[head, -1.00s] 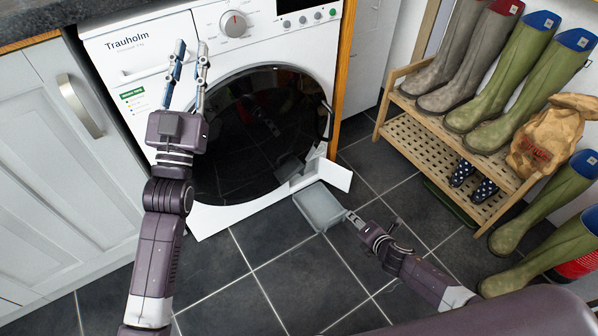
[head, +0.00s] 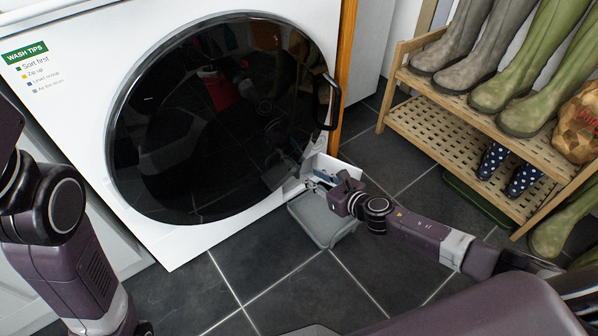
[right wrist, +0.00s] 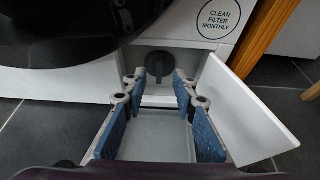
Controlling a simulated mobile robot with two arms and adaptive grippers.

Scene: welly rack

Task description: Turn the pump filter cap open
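The pump filter cap (right wrist: 160,64) is a dark round knob with a raised grip, set in a recess low on the white washing machine (head: 75,125). My right gripper (right wrist: 159,83) is open in the right wrist view, its blue-padded fingers pointing at the cap. The cap lies beyond the fingertips and shows between them; no contact is visible. In the head view the right gripper (head: 322,184) is at the recess and hides the cap. The white filter flap (right wrist: 240,115) stands open to the right of the fingers. My left gripper is out of view.
A grey tray (head: 320,222) sits on the floor under my right gripper. A wooden boot rack (head: 435,140) with wellies stands to the right. The machine's round dark door (head: 220,120) is above the recess. Dark floor tiles (head: 270,270) are clear in front.

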